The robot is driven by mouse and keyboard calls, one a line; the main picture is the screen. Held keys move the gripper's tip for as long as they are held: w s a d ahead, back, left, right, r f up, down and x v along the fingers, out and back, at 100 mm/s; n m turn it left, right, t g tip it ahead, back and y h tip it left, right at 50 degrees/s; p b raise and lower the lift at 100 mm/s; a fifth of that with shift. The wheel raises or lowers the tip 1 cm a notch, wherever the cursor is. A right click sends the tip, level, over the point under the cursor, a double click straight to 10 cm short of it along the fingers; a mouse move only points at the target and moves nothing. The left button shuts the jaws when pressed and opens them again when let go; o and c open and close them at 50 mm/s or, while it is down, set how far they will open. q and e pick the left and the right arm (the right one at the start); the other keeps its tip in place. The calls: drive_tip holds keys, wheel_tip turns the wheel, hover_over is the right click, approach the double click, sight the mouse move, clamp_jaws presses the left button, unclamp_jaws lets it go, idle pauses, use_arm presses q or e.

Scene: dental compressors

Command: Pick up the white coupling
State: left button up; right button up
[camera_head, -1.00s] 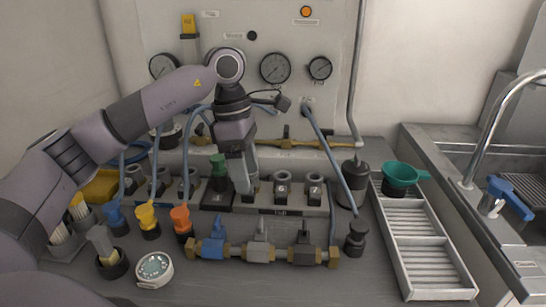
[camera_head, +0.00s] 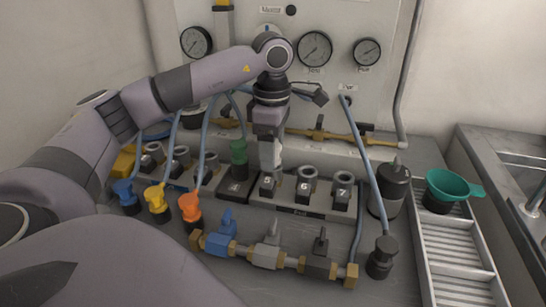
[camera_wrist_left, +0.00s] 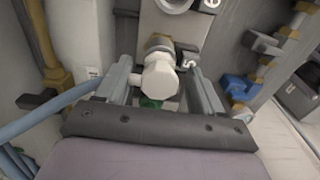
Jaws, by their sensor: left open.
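My left gripper (camera_head: 268,155) points down over the row of numbered grey sockets, close beside the green-topped coupling (camera_head: 238,158). In the left wrist view, my left gripper (camera_wrist_left: 162,88) is open, with a finger on each side of the white coupling (camera_wrist_left: 160,78). The white coupling has a hexagonal end facing the camera. I cannot tell whether the fingers touch it. In the head view the gripper largely hides it. A bit of green shows just below it in the wrist view. My right gripper is not in view.
Sockets 6 (camera_head: 309,187) and 7 (camera_head: 343,190) stand to the right. Blue (camera_head: 125,196), yellow (camera_head: 157,201) and orange (camera_head: 191,210) couplings stand left. A valve manifold (camera_head: 267,256) lies in front. A black cylinder (camera_head: 389,190) and teal funnel (camera_head: 449,187) are at right. Blue hoses run nearby.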

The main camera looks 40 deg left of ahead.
use_arm(q)
drive_tip(key=shift+f, duration=0.5)
